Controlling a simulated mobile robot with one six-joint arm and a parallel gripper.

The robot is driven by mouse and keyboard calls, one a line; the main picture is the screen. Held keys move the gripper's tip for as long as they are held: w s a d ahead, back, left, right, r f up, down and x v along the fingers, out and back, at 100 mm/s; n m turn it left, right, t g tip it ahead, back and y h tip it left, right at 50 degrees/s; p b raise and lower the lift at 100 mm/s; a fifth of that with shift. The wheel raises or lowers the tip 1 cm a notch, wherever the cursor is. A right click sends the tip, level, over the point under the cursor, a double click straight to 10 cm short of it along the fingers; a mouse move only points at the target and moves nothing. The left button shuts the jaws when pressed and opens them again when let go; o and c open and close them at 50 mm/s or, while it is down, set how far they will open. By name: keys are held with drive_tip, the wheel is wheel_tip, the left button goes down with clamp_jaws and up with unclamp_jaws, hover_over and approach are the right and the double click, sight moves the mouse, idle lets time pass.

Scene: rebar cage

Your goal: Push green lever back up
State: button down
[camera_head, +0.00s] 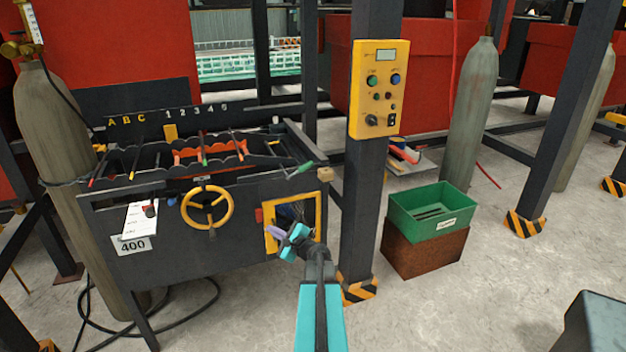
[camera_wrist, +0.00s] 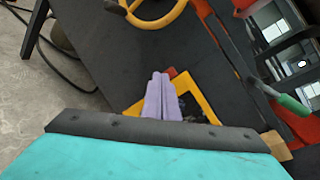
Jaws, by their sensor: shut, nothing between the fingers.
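The green lever (camera_head: 302,168) sticks out at the top right corner of the dark bench (camera_head: 170,225). Its green grip tilts, with the outer end a little higher. In the wrist view the green lever (camera_wrist: 292,104) lies at the right edge. My gripper (camera_head: 277,231) is shut and empty, its purple fingers in front of the yellow-framed opening in the bench front, below and left of the lever. In the wrist view the fingers of my gripper (camera_wrist: 160,78) are together, apart from the lever. I cannot tell whether they touch the frame.
The yellow frame (camera_head: 270,243) surrounds an opening with dark cables. A yellow handwheel (camera_head: 228,207) is to its left, and a small red part (camera_head: 258,215) is beside the frame. A dark post (camera_head: 362,200) with a yellow control box (camera_head: 377,88) stands close on the right.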

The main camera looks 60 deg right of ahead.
drive_tip(key=s+d+r+m+h, duration=0.3)
drive_tip(key=s+d, duration=0.3)
drive_tip(key=d, duration=0.2)
drive_tip(key=s+d+r+m+h+b, duration=0.1)
drive_tip(key=s+d+r+m+h, duration=0.2)
drive_tip(key=s+d+r, duration=0.3)
drive_tip(key=d+m, duration=0.1)
drive_tip(key=d, duration=0.1)
drive_tip(key=shift+s+d+r+h, duration=0.25)
drive_tip(key=shift+s+d+h, duration=0.05)
drive_tip(key=shift+s, duration=0.1)
drive_tip(key=shift+w, duration=0.15)
drive_tip(key=w+d+r+p, duration=0.4)
drive_tip(key=w, duration=0.5)
drive_tip(key=shift+w+d, duration=0.3)
drive_tip(key=shift+d, duration=0.1)
drive_tip(key=shift+s+r+b, duration=0.1)
drive_tip(key=shift+s+b, duration=0.1)
drive_tip(key=shift+b, duration=0.15)
